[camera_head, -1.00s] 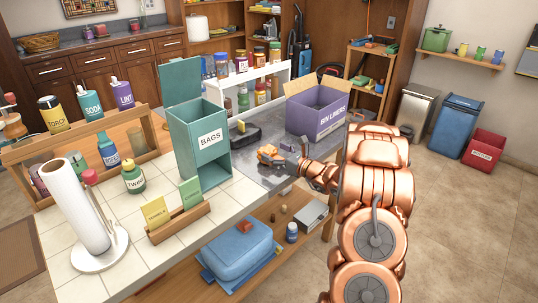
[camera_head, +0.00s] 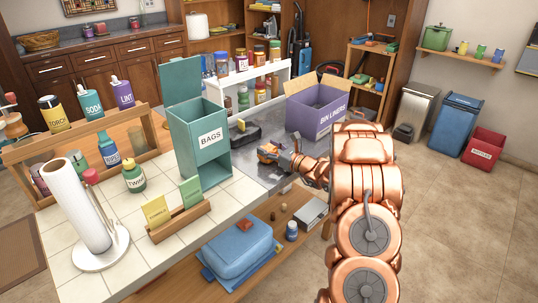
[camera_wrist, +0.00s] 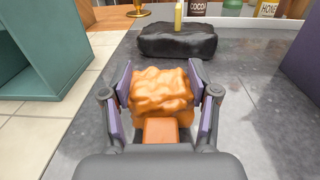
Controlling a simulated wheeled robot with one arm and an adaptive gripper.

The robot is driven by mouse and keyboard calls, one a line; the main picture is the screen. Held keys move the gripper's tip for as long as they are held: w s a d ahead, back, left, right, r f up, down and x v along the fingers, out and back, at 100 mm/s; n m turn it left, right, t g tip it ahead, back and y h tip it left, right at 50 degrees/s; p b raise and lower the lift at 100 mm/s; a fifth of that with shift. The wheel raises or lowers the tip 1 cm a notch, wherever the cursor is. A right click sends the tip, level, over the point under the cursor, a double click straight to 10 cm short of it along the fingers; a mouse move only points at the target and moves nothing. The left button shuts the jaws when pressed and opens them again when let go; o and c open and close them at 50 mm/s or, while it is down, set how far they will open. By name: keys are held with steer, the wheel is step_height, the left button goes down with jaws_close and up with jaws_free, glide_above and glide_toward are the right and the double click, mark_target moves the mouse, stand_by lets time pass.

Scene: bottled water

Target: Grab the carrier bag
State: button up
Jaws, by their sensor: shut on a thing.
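The carrier bag looks like an orange crumpled bundle (camera_wrist: 160,90) in the wrist view, between the two fingers of my gripper (camera_wrist: 163,92). The fingers are shut on its sides. In the head view the orange bundle (camera_head: 267,151) shows small at my gripper (camera_head: 272,153), over the grey counter. I cannot tell whether it still touches the counter. Its underside and near side are partly hidden by my gripper.
A black crumpled bundle (camera_wrist: 177,42) lies just beyond on the grey counter. The open teal BAGS box (camera_head: 199,143) stands to the left, the purple BIN LINERS box (camera_head: 318,112) to the right. A white shelf (camera_head: 247,77) with jars stands behind.

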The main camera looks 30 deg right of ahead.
steer(key=shift+c, duration=0.7)
